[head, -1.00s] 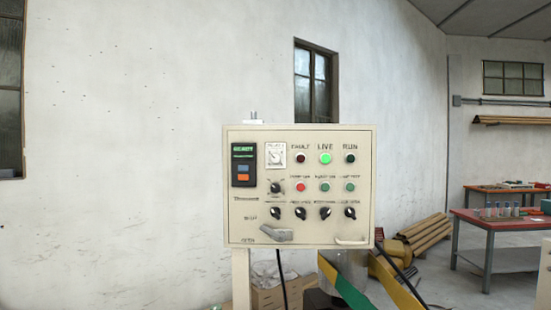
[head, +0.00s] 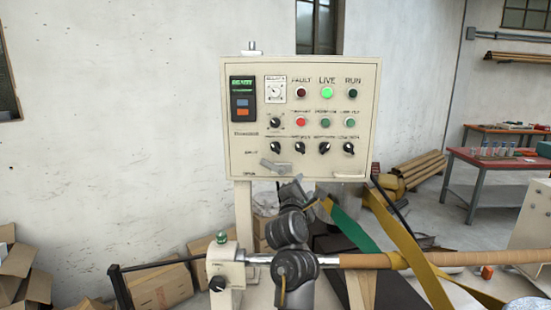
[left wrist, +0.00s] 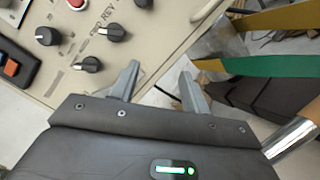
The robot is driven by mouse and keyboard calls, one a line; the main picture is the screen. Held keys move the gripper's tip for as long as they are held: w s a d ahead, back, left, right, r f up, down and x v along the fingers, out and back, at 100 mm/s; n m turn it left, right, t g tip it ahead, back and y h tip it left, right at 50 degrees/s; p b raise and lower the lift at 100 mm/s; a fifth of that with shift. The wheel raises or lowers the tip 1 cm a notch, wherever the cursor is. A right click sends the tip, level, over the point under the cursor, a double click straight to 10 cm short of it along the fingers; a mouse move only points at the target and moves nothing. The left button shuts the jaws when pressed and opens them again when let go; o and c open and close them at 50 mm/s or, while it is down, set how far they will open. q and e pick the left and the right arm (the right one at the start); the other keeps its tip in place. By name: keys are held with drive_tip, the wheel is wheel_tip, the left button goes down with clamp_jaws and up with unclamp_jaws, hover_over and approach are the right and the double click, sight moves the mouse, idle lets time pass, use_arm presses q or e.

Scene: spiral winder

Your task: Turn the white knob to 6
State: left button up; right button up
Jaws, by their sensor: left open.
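The white knob (head: 275,91) sits on a square white dial plate near the top of the control panel (head: 238,150), right of the small display. Its numbers are too small to read. My left gripper (head: 297,184) is at the panel's lower edge, well below the white knob and apart from it. In the left wrist view, its two grey fingers (left wrist: 158,85) are open with nothing between them. That view shows black knobs (left wrist: 112,32) and the panel's edge, but not the white knob. My right gripper is not in view.
Several black knobs and coloured buttons surround the dial. A wrapped horizontal bar (head: 440,259) and green and yellow bands (head: 345,230) lie in front, below the panel.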

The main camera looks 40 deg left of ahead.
use_arm(q)
drive_tip(key=s+a+r+n+y, duration=0.2)
drive_tip(key=a+r+n+y, duration=0.15)
drive_tip(key=r+n, duration=0.8)
drive_tip(key=n+y, duration=0.4)
drive_tip(key=n, duration=0.2)
approach(275, 93)
drive_tip(key=shift+m, duration=0.25)
drive_tip(key=p+x, duration=0.6)
drive_tip(key=x, duration=0.2)
drive_tip(key=shift+r, duration=0.15)
drive_tip(key=shift+w+a+r+p, duration=0.15)
drive_tip(key=shift+w+a+p, duration=0.2)
drive_tip(key=shift+w+p, duration=0.15)
drive_tip(key=shift+c, duration=0.3)
